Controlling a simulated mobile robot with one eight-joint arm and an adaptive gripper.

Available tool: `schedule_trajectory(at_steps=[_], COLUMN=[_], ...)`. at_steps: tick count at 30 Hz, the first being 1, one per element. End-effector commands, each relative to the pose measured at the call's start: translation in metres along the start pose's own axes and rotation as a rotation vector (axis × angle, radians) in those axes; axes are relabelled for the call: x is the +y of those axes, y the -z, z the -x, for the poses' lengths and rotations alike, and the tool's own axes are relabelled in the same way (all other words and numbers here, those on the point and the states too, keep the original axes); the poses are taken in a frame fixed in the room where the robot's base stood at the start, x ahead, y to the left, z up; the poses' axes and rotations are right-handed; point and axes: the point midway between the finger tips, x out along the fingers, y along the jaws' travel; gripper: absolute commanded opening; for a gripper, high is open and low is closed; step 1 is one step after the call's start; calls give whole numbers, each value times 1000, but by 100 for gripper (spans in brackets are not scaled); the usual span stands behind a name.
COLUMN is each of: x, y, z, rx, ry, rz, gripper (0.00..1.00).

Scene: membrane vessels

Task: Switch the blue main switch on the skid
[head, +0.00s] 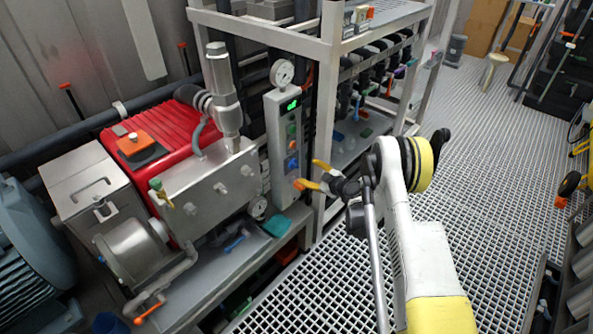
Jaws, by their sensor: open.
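The blue main switch (292,163) is on the front of a narrow grey control panel (280,110) on the skid. A small green-lit display, a green button and an orange button sit above it on the panel. My gripper (306,173) has two yellow-orange fingers, spread open and empty. It is just to the right of the blue switch and points left toward the panel. The lower fingertip looks close to the panel's edge. I cannot tell whether it touches the panel. The switch shows unobstructed.
A pressure gauge (282,72) stands on top of the panel. A red pump unit (165,150) and steel block are to its left. A light metal frame post (326,110) rises right behind my gripper. The grating floor (490,190) to the right is mostly clear.

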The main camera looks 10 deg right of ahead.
Motion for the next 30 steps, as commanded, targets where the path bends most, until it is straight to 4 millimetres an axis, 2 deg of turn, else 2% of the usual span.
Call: schedule_trajectory(at_steps=[9, 15, 20, 27, 28, 30], x=[-3, -1, 0, 0, 0, 0], y=[-2, -1, 1, 2, 2, 2], z=[-62, -90, -100, -100, -100, -100], rx=[-1, -3, -3, -3, -3, -4], ry=[3, 2, 2, 2, 2, 2], rz=[1, 0, 0, -1, -1, -1], gripper=[62, 62, 62, 62, 58, 36])
